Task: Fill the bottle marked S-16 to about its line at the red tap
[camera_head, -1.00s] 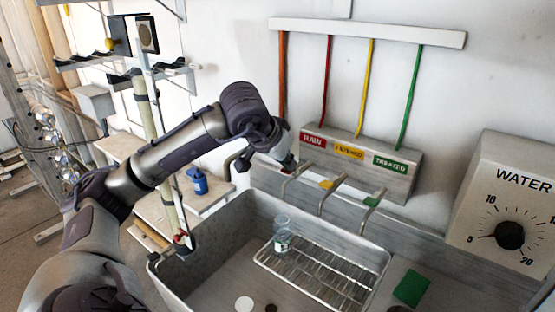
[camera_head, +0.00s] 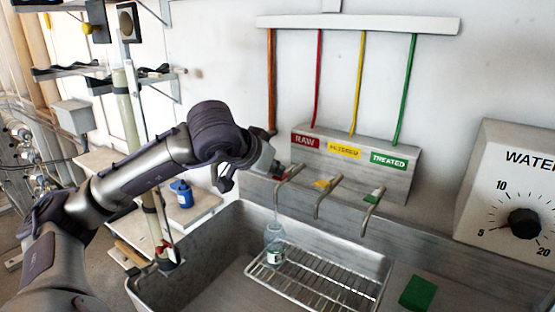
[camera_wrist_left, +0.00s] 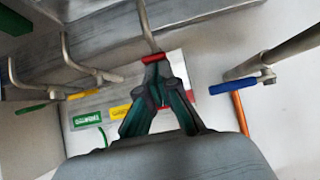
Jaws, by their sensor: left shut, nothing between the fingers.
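The clear bottle (camera_head: 274,236) stands upright on the wire rack in the sink, below the spout of the red tap. Its label (camera_head: 275,257) is too small to read. A thin, faint stream seems to run from the spout down to the bottle's mouth; the level inside cannot be made out. The red tap's handle (camera_head: 279,177) is partly hidden by my left gripper (camera_head: 270,168). In the left wrist view, my left gripper (camera_wrist_left: 155,70) is shut and empty, its fingertips at the red handle (camera_wrist_left: 154,58). My right gripper is out of view.
The yellow tap (camera_head: 326,184) and green tap (camera_head: 374,196) stand right of the red one. The wire rack (camera_head: 330,280) lies in the grey sink (camera_head: 205,262). A green sponge (camera_head: 418,292) is at the right, and a blue bottle (camera_head: 181,193) stands on a side shelf.

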